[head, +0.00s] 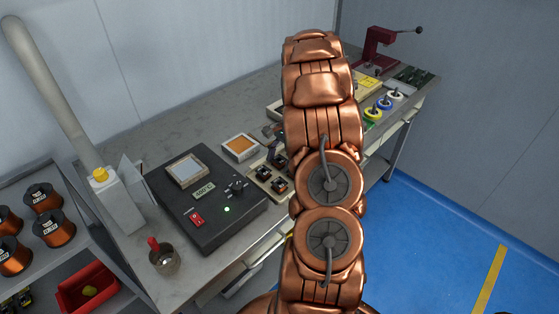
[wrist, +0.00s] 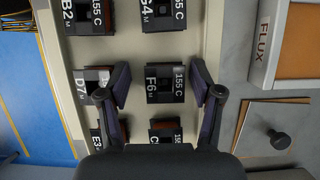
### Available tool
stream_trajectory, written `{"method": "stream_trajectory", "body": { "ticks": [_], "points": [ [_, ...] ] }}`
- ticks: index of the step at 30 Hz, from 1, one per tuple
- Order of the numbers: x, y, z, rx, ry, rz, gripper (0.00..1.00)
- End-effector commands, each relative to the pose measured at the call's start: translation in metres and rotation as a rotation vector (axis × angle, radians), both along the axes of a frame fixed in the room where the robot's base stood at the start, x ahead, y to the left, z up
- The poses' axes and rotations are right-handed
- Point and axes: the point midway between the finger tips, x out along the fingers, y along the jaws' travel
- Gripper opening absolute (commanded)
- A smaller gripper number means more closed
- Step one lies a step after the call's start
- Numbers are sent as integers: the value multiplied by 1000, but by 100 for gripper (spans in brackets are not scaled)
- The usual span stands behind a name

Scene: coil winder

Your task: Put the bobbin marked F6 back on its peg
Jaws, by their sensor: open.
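The bobbin marked F6 (wrist: 165,84) is a dark block with a white label reading F6 and 155 C, in the wrist view's middle. It is in a cream tray (wrist: 134,50) among other marked bobbins. Whether it sits on a peg is hidden. My gripper (wrist: 160,78) is open, one finger on each side of F6. A gap shows between the bobbin and each finger. The left finger overlaps the edge of the bobbin marked D7 (wrist: 84,82).
Bobbins marked B2 (wrist: 90,14), G4 (wrist: 163,14) and E3 (wrist: 103,134) stand around. A black control box (head: 208,200) stands on the bench.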

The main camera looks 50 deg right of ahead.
Motion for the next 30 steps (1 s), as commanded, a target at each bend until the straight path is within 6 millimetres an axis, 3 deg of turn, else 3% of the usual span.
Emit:
{"method": "stream_trajectory", "body": {
  "ticks": [5,21,30],
  "points": [
    [1,-4,9,-2,-3,0,68],
    [0,-38,89,-2,-3,0,68],
    [-1,-45,109,1,0,0,68]
  ]
}}
